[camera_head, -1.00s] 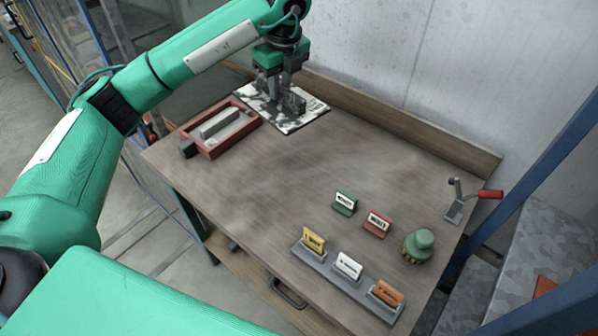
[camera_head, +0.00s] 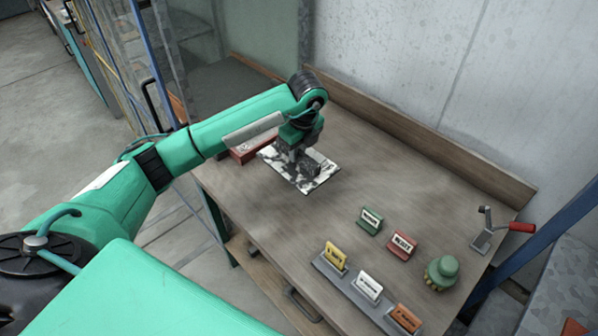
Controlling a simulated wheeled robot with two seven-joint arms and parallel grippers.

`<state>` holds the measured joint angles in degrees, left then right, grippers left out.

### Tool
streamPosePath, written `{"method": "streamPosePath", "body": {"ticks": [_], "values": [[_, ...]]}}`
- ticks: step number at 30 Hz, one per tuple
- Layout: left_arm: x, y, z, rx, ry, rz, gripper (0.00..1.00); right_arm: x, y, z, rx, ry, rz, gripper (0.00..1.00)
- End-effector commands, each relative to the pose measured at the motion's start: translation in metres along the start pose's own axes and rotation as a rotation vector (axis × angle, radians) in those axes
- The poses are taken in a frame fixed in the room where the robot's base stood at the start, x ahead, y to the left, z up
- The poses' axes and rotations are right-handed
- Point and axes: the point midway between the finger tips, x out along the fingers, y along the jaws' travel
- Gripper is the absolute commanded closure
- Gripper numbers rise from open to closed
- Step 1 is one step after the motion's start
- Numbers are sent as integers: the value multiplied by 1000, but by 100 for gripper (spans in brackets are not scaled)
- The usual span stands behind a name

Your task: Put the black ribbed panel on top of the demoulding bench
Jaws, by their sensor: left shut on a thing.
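My left gripper (camera_head: 301,160) is shut on a flat panel (camera_head: 306,186) over the rear left part of the wooden bench top (camera_head: 300,225). The panel looks mottled black and white, with a dark raised part at the jaws. I cannot make out ribs on it, and the gripper hides its middle. I cannot tell whether it touches the bench top or hangs just above it. My right gripper is out of view.
A red tray (camera_head: 242,156) is partly hidden behind my left arm. Several small signs, among them a green one (camera_head: 370,220), a green knob-like object (camera_head: 441,272) and a red-handled tool (camera_head: 521,227) occupy the right part. The bench's middle is clear. A wooden backboard (camera_head: 430,145) runs behind.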

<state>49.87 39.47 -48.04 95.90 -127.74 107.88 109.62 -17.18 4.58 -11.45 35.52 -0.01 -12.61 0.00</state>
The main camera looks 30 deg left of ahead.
Motion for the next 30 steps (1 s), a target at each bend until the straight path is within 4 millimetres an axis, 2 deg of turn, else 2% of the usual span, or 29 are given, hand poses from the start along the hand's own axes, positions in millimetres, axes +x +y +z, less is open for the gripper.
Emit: {"method": "streamPosePath", "body": {"ticks": [1,6,13,21,30], "values": [[8,1,-2,0,1,3,100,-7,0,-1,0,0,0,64],[38,0,-6,0,1,0,100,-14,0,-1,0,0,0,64],[56,0,-9,0,1,-1,100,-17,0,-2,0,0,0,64],[89,0,-14,0,1,-1,100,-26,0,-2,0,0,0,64],[93,-1,-14,0,0,-4,100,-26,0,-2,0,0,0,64]]}}
